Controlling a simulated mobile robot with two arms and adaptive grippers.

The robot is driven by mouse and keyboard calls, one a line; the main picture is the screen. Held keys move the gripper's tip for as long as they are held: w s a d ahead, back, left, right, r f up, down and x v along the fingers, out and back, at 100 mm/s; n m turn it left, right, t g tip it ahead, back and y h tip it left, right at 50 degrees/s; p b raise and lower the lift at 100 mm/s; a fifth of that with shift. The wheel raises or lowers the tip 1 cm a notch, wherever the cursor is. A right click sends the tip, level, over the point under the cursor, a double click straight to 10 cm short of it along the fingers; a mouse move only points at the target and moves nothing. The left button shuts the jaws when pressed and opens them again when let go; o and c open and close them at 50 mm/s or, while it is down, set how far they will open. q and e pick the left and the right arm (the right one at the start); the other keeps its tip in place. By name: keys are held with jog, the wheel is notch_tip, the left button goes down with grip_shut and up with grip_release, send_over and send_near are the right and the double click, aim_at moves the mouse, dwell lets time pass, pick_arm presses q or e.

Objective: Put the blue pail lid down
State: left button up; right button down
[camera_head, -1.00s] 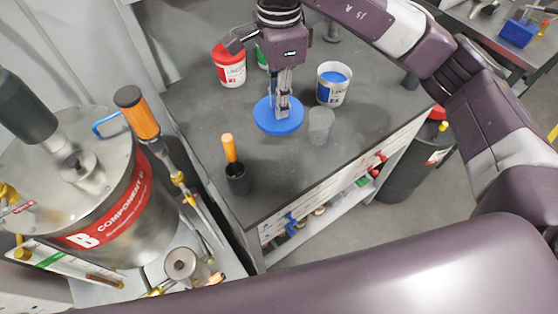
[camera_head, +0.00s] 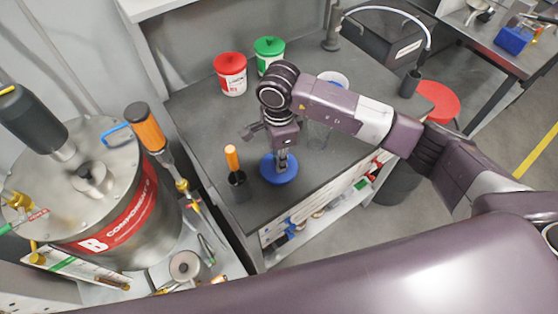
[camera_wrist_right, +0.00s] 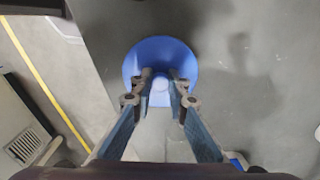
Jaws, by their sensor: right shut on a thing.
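The blue pail lid (camera_head: 291,174) is a round disc with a small knob, near the front edge of the dark worktop in the head view. My right gripper (camera_head: 281,160) points down over its middle and is shut on it. In the right wrist view the lid (camera_wrist_right: 161,50) lies beyond the fingertips (camera_wrist_right: 160,84), which close around its pale knob. Whether the lid touches the worktop or hangs just above it, I cannot tell. My left gripper is not in view.

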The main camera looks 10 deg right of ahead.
jog(key=shift+f, duration=0.9)
jog(key=shift+f, duration=0.1)
jog(key=shift+f, duration=0.15)
jog(key=c, duration=1.9)
grip_release()
